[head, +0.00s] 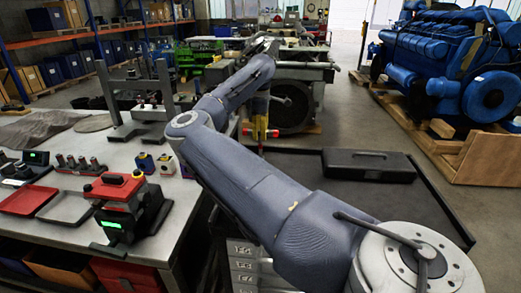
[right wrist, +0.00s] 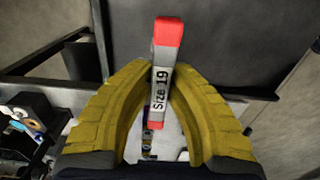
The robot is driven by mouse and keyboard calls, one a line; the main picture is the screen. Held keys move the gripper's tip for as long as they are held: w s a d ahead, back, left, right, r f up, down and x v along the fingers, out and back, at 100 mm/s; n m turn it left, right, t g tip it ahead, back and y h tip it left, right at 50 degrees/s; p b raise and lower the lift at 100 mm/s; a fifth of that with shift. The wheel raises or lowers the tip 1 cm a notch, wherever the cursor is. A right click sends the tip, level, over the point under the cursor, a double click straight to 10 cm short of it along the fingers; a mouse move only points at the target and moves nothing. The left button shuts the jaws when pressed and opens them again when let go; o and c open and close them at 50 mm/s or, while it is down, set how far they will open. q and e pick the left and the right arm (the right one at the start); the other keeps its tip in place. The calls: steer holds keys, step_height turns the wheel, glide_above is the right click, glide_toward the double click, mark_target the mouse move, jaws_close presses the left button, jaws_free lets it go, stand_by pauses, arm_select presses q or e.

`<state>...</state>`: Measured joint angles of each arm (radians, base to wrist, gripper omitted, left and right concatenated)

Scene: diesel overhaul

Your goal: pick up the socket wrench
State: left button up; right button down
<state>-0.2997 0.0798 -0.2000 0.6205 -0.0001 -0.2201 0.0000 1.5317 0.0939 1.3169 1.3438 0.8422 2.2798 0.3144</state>
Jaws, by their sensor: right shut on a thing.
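The socket wrench (right wrist: 161,88) is a grey bar with a red end and a white label reading "Size 19" in the right wrist view. The yellow fingers of my right gripper (right wrist: 165,75) are shut on it, one on each side, and its red end sticks out past the fingertips. In the head view my right gripper (head: 260,124) points down at the far end of my arm, near the workbench's right edge. There the wrench is small and mostly hidden, with only a bit of red showing. My left gripper is not in view.
The grey workbench (head: 133,158) holds a red device (head: 116,190), a red tray (head: 28,201) and a grey press-like stand (head: 138,100). A black case (head: 368,165) lies on a dark surface to the right. A blue engine (head: 450,60) stands behind on a pallet.

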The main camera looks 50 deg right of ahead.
steer(key=shift+r, duration=0.1)
step_height(320, 180, up, 20)
stand_by(0.7)
steer(key=c, duration=2)
jaws_free()
jaws_close()
